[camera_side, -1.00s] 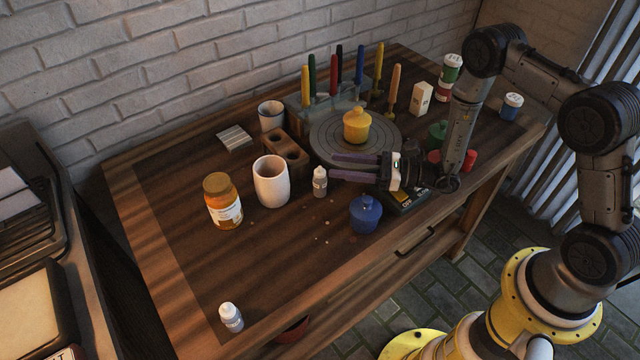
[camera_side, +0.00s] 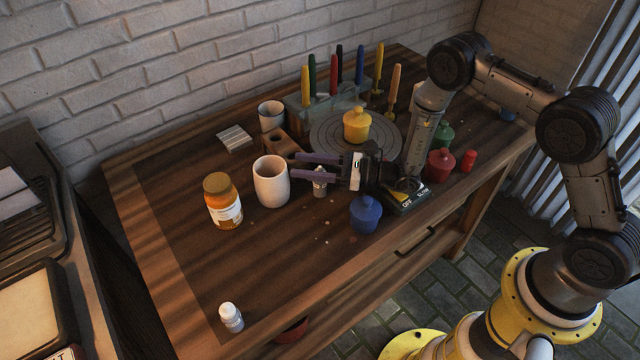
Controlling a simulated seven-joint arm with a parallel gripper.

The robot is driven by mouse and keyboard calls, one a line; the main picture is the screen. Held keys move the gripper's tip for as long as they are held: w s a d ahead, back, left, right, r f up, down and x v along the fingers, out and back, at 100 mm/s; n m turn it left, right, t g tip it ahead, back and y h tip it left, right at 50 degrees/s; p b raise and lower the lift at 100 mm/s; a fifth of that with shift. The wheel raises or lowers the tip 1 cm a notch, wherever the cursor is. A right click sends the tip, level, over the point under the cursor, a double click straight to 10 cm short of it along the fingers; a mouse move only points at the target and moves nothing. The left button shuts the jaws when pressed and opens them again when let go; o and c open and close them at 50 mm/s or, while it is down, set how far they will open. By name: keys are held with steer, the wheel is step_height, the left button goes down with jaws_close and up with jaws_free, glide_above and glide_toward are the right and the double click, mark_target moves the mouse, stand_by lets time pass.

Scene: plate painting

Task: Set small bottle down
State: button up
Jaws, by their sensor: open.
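A small white bottle (camera_side: 320,188) stands upright on the wooden table, right of the white cup (camera_side: 271,185). Its upper part is hidden behind my gripper's fingers. My gripper (camera_side: 293,166) is open, with its two purple fingers pointing left at the height of the bottle's top. The bottle appears to be between or just behind the fingers; I cannot tell whether they touch it. A second small white bottle (camera_side: 231,317) stands alone near the table's front left corner.
A blue pot (camera_side: 365,214) stands close below my gripper, and a yellow pot (camera_side: 357,126) sits on the grey turntable (camera_side: 330,145) behind. The table's front left is mostly clear.

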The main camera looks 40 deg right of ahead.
jaws_close()
stand_by(1.3)
